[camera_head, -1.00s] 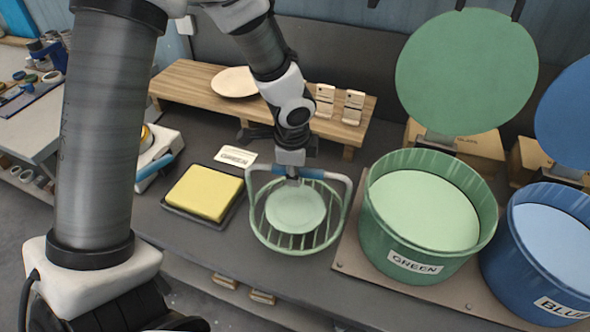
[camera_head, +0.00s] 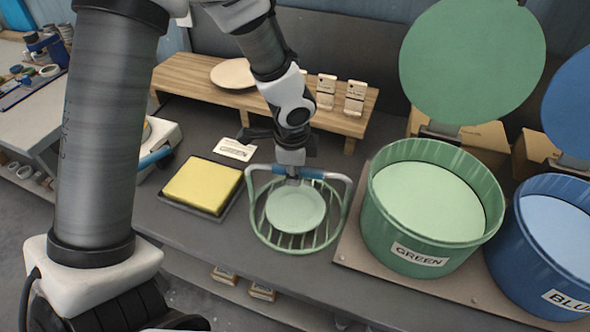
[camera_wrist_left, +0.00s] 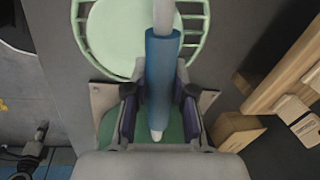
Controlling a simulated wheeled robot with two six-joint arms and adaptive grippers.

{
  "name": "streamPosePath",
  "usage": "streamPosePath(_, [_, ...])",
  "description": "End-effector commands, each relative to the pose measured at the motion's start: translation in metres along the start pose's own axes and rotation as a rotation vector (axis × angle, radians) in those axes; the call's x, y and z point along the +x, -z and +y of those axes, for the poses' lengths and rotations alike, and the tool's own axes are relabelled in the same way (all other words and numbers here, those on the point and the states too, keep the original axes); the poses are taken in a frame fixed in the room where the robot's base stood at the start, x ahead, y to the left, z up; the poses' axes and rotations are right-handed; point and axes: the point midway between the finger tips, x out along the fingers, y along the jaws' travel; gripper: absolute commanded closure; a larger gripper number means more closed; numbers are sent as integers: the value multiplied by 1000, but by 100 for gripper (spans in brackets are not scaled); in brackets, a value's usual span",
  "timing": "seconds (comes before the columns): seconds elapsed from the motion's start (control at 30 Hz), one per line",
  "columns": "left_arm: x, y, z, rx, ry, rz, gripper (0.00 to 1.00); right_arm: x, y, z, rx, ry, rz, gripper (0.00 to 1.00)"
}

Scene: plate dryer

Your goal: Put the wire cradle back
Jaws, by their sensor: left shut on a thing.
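The wire cradle (camera_head: 263,232) is a round pale-green wire basket with an arched handle whose grip is blue. A pale-green plate (camera_head: 295,209) lies inside it. My left gripper (camera_head: 291,177) is above the cradle, shut on the blue grip. The left wrist view shows the grip (camera_wrist_left: 160,68) between my fingers (camera_wrist_left: 160,108), with part of the plate (camera_wrist_left: 120,35) and the cradle's rim (camera_wrist_left: 79,30) beyond. I cannot tell whether the cradle's bottom touches the table. My right gripper is not in view.
A yellow pad in a dark tray (camera_head: 203,186) and a label card (camera_head: 235,149) are left of the cradle. The green bin (camera_head: 425,215) stands close on the right, with the blue bin (camera_head: 550,250) beyond. A wooden shelf (camera_head: 195,80) is behind. The table's front edge is near.

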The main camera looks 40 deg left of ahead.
Motion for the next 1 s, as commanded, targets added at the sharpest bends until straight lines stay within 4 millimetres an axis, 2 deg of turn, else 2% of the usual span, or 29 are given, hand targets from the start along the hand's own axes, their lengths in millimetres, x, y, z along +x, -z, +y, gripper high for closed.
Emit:
streamPosePath(0.33, [2,0,0,0,0,0,100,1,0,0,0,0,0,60])
streamPosePath(0.37, [2,0,0,0,0,0,69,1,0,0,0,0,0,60])
streamPosePath(0.4, [2,0,0,1,0,0,55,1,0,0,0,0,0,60])
streamPosePath(0.43, [2,0,0,0,0,0,47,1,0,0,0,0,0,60])
streamPosePath(0.77, [0,0,0,1,0,0,47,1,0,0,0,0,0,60])
streamPosePath(0.87, [-11,0,-1,0,3,-1,47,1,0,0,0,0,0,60])
streamPosePath(1.0, [-42,0,-1,-2,7,1,47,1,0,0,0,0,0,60])
